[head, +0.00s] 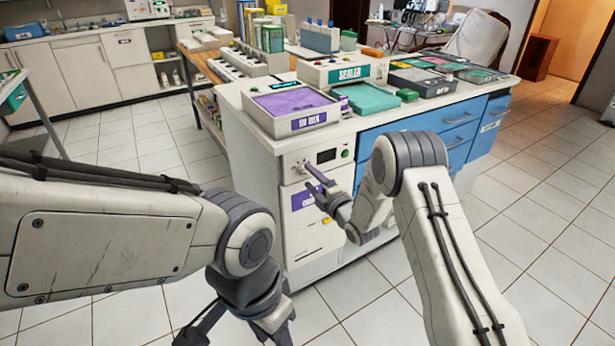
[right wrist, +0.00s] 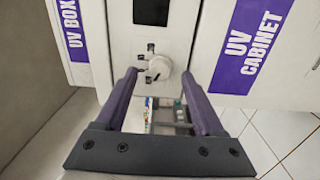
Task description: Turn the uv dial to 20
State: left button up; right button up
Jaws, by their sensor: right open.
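The UV dial (right wrist: 158,68) is a small white round knob on the white front panel of the UV cabinet (head: 303,225). It has small dark marks around it, too small to read. A dark display (right wrist: 152,12) sits beside it. My right gripper (right wrist: 160,77) is open, with one purple-grey finger on each side of the dial; I cannot tell whether either touches it. In the head view, the right gripper (head: 310,177) reaches the panel below the counter. My left gripper (head: 235,333) hangs low at the bottom edge, partly cut off; its jaw opening is unclear.
The counter holds a purple-topped UV box (head: 290,106), a sealer (head: 340,72) and several trays. Blue drawers (head: 440,138) line the island to the right of the cabinet. A green button (head: 345,154) is beside the display. Tiled floor (head: 520,230) is clear at right.

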jog(key=shift+x, duration=1.1)
grip_shut()
